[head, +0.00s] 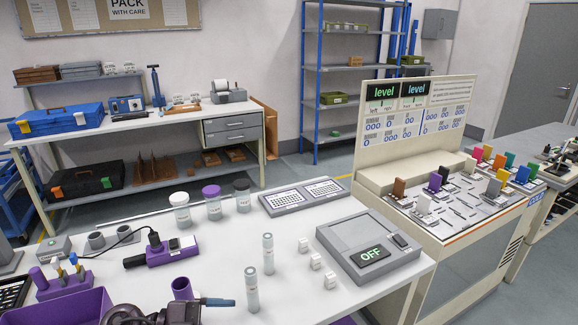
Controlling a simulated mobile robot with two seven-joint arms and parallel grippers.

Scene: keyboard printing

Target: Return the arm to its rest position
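A dark, rounded shape (135,315) is cut off by the bottom edge, left of centre. A white worktable (325,212) fills the foreground. On it, a grey device (365,245) reads "OFF".
A purple bin (75,308), a purple cup (182,288) and a purple handheld device (172,250) crowd the table's left. A cream console (440,190) with "level" displays and coloured blocks stands at right. A back bench (110,125) and blue-framed shelves (345,68) stand behind.

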